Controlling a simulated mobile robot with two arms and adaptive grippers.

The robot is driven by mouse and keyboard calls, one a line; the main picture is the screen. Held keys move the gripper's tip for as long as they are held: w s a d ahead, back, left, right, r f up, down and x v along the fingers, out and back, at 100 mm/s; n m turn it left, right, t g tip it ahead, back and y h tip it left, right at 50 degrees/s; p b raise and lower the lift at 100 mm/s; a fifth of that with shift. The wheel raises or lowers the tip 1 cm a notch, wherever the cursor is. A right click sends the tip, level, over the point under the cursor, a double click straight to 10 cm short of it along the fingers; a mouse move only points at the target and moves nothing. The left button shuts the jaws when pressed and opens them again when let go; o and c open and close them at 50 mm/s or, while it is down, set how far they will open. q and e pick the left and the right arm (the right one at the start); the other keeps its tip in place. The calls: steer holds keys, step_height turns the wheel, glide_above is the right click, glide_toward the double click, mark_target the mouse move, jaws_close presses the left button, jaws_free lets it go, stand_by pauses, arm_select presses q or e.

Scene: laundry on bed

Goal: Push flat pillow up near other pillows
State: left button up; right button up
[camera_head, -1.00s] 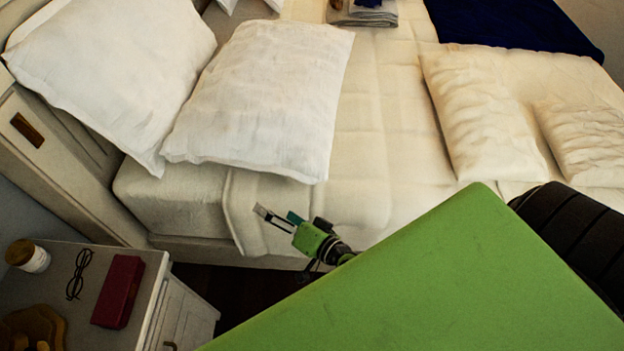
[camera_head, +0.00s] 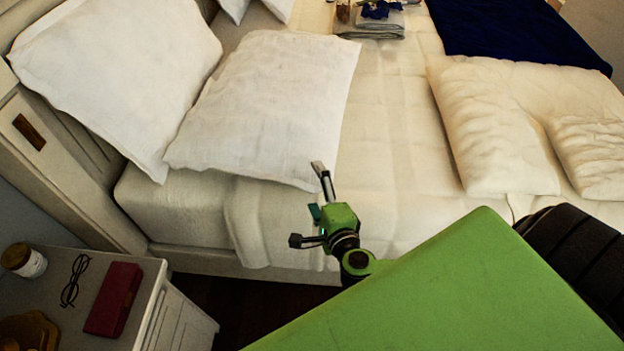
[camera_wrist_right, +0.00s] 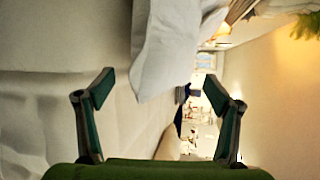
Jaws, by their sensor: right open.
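A flat white pillow (camera_head: 268,108) lies on the bed with its left edge close to or touching a white pillow (camera_head: 120,78) that leans on the headboard. My right gripper (camera_head: 306,202) is open and empty at the bed's near edge, just beyond the flat pillow's lower right corner. In the right wrist view, the open fingers (camera_wrist_right: 160,92) have a white pillow (camera_wrist_right: 170,45) ahead of and between them. I cannot tell whether a finger touches it. My left gripper is not in view.
A nightstand (camera_head: 185,318) at lower left holds glasses (camera_head: 74,281), a red case (camera_head: 113,299) and a jar (camera_head: 24,260). Cream pillows (camera_head: 490,130), a dark blue cloth (camera_head: 510,35) and folded grey towels (camera_head: 369,24) lie on the bed (camera_head: 385,150). The bed's middle is clear.

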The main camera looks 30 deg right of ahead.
mark_target(295, 170)
steer(key=x, duration=1.3)
steer(key=shift+w+d+f+b, duration=0.1)
steer(key=shift+w+b, duration=0.1)
steer(key=shift+b, duration=0.2)
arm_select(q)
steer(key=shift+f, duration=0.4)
arm_select(e)
steer(key=c, duration=1.8)
steer(key=shift+s+a+p, duration=0.45)
steer(key=shift+s+a, duration=0.05)
steer(key=shift+a, duration=0.15)
steer(key=shift+s+a+p, duration=0.3)
steer(key=shift+s+a, duration=0.55)
steer(key=shift+a, duration=0.15)
steer(key=o, duration=2)
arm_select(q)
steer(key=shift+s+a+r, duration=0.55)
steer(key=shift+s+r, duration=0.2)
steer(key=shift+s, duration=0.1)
